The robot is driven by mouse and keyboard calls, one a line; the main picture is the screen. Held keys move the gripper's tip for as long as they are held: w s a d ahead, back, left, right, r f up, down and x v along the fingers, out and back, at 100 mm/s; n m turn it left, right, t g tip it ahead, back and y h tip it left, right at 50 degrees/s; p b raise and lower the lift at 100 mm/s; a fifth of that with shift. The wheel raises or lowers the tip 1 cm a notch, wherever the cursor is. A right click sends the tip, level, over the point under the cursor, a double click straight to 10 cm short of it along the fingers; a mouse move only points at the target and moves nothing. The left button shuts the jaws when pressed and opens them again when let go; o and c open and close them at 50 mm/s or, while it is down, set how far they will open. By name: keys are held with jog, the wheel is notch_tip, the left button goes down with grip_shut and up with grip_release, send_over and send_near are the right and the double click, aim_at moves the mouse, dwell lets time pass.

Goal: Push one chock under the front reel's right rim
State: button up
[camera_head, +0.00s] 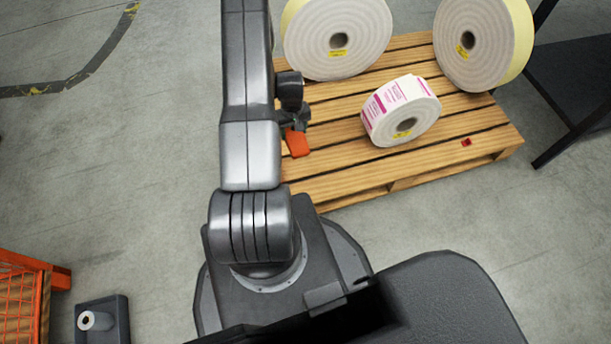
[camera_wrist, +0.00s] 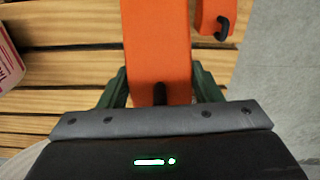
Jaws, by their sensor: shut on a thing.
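Two large white reels with yellow edges, one at the back (camera_head: 335,38) and one at the back right (camera_head: 478,45), stand on the pallet. A small red item (camera_head: 466,142) lies near its front right corner. A dark table (camera_head: 572,80) is at the right.

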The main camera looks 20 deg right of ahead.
aim_at(303, 145)
jog(key=s+f, duration=0.1)
jog(key=s+d+f, duration=0.1)
jog(key=f, duration=0.1)
jog(key=s+d+f, duration=0.1)
jog(key=f, duration=0.1)
jog(key=shift+s+d+f+b, duration=0.15)
jog(key=shift+s+f+b, duration=0.05)
jog(key=shift+s+b, duration=0.1)
jog(key=shift+f+b, duration=1.55)
jog(key=shift+f, duration=3.2)
jog(key=shift+f, duration=0.25)
jog(key=o, duration=1.2)
jog(key=shift+r, duration=0.15)
